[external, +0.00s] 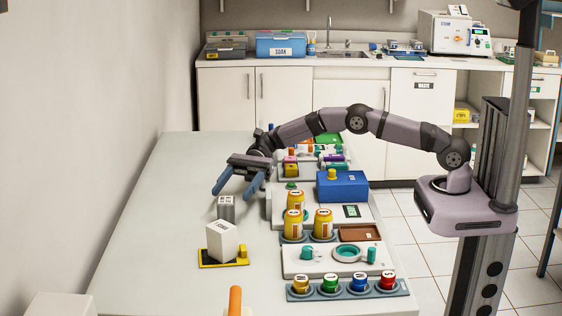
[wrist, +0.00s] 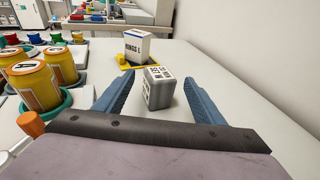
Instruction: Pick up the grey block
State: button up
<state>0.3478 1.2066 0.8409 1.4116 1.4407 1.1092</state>
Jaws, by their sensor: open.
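The grey block (external: 226,208) stands on the pale table, behind a white box in the external view. In the wrist view the grey block (wrist: 158,88) stands between and just beyond my fingertips, with printed labels on its top and side. My gripper (external: 234,184) is open and empty, with blue fingers pointing down toward the table above and near the block. In the wrist view my gripper (wrist: 155,90) shows its two fingers spread to either side of the block, with no visible contact.
The white box (external: 222,240) stands on a yellow-edged black stand (external: 223,262) close to the block. Yellow jars (external: 294,222) and a white tray unit (external: 330,259) with coloured caps stand to the right. The table's left side (external: 150,230) is clear.

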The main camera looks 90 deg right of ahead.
aim_at(227, 198)
jog(key=shift+p+x, duration=0.7)
jog(key=shift+x, duration=2.05)
jog(key=c, duration=0.9)
